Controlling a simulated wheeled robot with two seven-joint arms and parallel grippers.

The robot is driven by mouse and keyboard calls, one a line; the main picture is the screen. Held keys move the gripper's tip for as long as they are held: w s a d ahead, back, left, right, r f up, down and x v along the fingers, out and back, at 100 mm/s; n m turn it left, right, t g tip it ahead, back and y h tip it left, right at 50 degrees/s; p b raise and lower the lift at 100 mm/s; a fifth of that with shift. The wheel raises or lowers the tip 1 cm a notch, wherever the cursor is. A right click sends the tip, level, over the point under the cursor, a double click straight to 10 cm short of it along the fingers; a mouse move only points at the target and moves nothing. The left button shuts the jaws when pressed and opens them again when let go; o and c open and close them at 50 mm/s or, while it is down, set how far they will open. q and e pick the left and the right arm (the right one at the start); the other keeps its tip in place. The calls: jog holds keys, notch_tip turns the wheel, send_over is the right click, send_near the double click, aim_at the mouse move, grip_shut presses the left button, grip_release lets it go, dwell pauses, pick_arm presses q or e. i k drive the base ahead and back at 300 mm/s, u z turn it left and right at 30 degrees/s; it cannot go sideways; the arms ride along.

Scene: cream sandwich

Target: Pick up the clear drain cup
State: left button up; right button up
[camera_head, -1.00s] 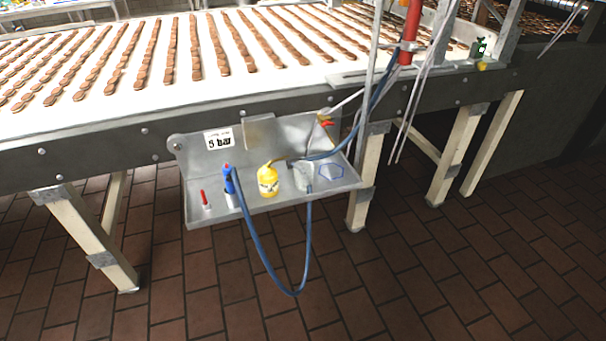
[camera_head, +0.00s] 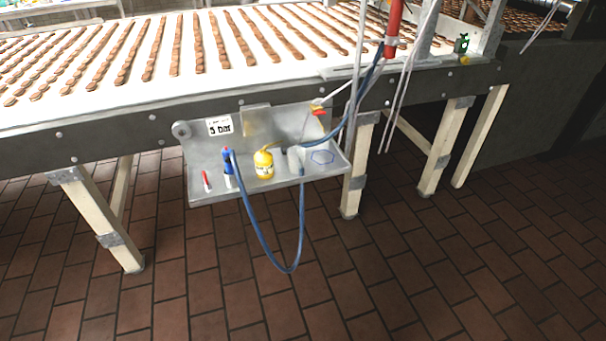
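A small clear, greyish cup (camera_head: 295,158) stands on the metal shelf (camera_head: 262,189) that hangs on the side of the conveyor. It is between the yellow bottle (camera_head: 263,164) and a blue hexagon outline (camera_head: 322,157) on the shelf. The blue hose passes close to the cup; I cannot tell whether they touch. Neither of my grippers is in view.
A blue-topped tool (camera_head: 227,160) and a red-and-white marker-like item (camera_head: 206,181) stand on the shelf's left part. A blue hose (camera_head: 262,246) loops below the shelf. Conveyor legs (camera_head: 102,222) stand either side. The tiled floor (camera_head: 330,290) in front is clear.

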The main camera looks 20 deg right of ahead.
aim_at(297, 154)
jog(key=z, duration=0.75)
jog(key=i, duration=0.9)
jog(key=u, duration=0.5)
